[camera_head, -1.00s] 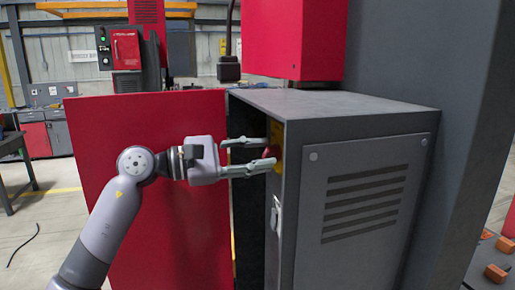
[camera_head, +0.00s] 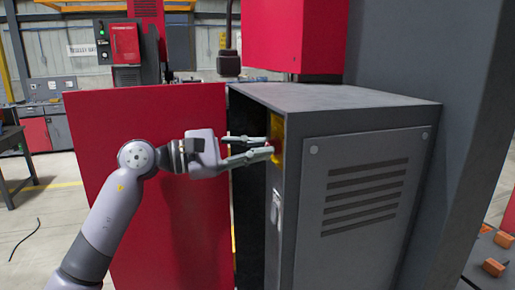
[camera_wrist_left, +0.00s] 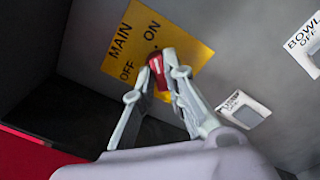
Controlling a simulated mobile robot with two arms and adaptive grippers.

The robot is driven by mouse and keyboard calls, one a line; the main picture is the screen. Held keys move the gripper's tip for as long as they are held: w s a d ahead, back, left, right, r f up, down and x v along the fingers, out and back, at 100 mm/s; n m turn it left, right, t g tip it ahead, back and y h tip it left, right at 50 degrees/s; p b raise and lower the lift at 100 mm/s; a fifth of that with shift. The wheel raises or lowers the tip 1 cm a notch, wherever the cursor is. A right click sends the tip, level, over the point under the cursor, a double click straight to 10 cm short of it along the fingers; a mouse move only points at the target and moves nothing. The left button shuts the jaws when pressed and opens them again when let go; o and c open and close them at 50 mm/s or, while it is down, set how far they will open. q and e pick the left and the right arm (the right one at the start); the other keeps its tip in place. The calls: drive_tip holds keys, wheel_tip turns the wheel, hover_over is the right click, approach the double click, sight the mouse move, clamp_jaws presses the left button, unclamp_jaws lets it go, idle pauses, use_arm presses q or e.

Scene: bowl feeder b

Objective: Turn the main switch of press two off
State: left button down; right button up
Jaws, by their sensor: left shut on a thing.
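The main switch has a yellow plate (camera_wrist_left: 190,48) marked MAIN, ON and OFF, with a red handle (camera_wrist_left: 157,70) on it. In the head view the plate (camera_head: 278,150) is at the front edge of the grey cabinet, and the handle is mostly hidden by my fingers. My left gripper (camera_head: 270,145) reaches in from the left, its fingertips at the plate. In the left wrist view its fingers are shut on the red handle, one on each side. The handle lies slanted, its upper end near the gap between the OFF and ON marks. My right gripper is out of view.
The grey cabinet (camera_head: 365,190) has its red door (camera_head: 90,130) open at the left, behind my arm. Smaller labelled switches, BOWL (camera_wrist_left: 302,38) and another (camera_wrist_left: 243,108), sit right of the main switch. Open floor lies at the far left.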

use_arm(q)
drive_tip(key=shift+n, duration=0.3)
drive_tip(key=shift+w+a+r+n+p, duration=0.1)
drive_tip(key=shift+n+p, duration=0.8)
drive_tip(key=shift+n, duration=3.45)
drive_tip(key=shift+w+r+n+p, duration=0.1)
drive_tip(key=shift+n+p, duration=0.75)
drive_tip(key=shift+n, duration=3.5)
drive_tip(key=c, duration=1.6)
unclamp_jaws()
drive_tip(key=shift+f, duration=0.15)
drive_tip(key=shift+c, duration=0.2)
drive_tip(key=shift+s, duration=0.1)
